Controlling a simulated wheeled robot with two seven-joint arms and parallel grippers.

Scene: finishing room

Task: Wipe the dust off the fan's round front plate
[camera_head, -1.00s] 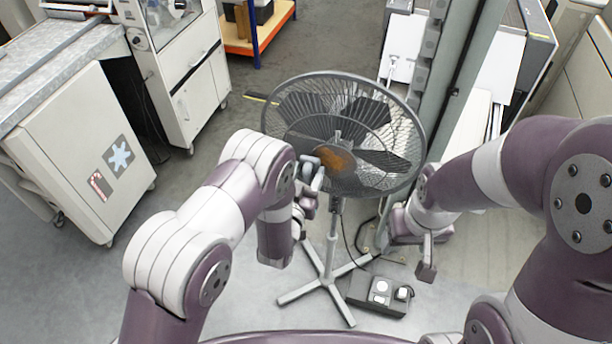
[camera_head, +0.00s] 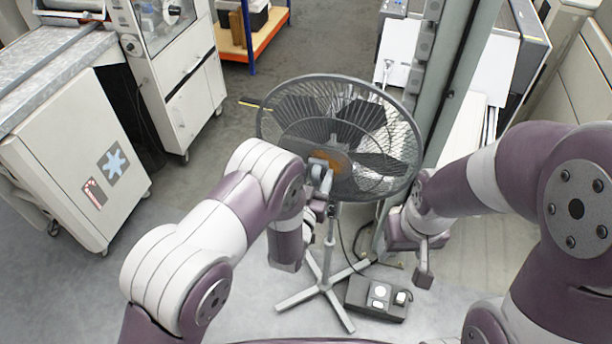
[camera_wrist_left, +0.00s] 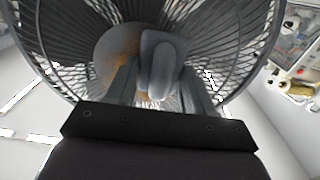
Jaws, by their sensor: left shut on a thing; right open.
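The standing fan (camera_head: 375,187) faces me with its round front plate (camera_head: 343,170) at the middle of the wire guard. Brown dust lies on the plate; it also shows in the left wrist view (camera_wrist_left: 122,42) beside and below the pad. My left gripper (camera_head: 323,188) is shut on a grey, rounded wiping pad (camera_wrist_left: 160,62). The pad is in front of the plate and hides part of it; I cannot tell whether it touches. My right gripper (camera_head: 424,264) is open and empty, low and to the right of the fan stand.
The fan's cross-shaped foot (camera_head: 325,286) stands on the floor beside a dark control box (camera_head: 378,298). A grey-green post (camera_head: 445,90) rises close behind the fan on the right. A white cabinet (camera_head: 75,160) stands at the left. The floor between cabinet and fan is clear.

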